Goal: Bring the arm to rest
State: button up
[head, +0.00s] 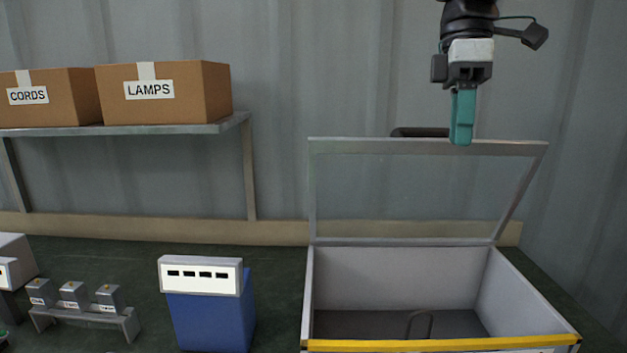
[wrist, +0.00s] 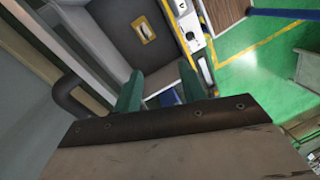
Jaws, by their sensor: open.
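My gripper (head: 462,118) hangs at the upper right of the head view, fingers pointing down, in front of the raised lid of the chest. In the wrist view its two green fingers (wrist: 158,92) stand apart with nothing between them. The heating element (head: 419,324) shows as a grey loop inside the open chest (head: 394,270). In the wrist view a small yellowish piece with a loop (wrist: 144,30) lies on the chest's dark floor.
The glass lid (head: 420,190) stands raised, with a dark handle (head: 419,132) at its top edge. A blue box with a white slotted top (head: 201,275) stands left of the chest. A shelf (head: 125,130) holds cartons marked CORDS (head: 50,97) and LAMPS (head: 165,93). A rack (head: 87,318) holds small blocks.

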jog(key=s+d+f+m+t, duration=0.1)
jog(key=s+f+m, duration=0.6)
jog(key=f, duration=0.5)
jog(key=s+d+f+m+t, duration=0.2)
jog(key=s+f+m, duration=0.4)
jog(key=s+f, duration=0.5)
jog(key=shift+s+d+f+m, duration=0.3)
jog(key=shift+s+f+m, duration=0.1)
jog(key=shift+s, duration=0.2)
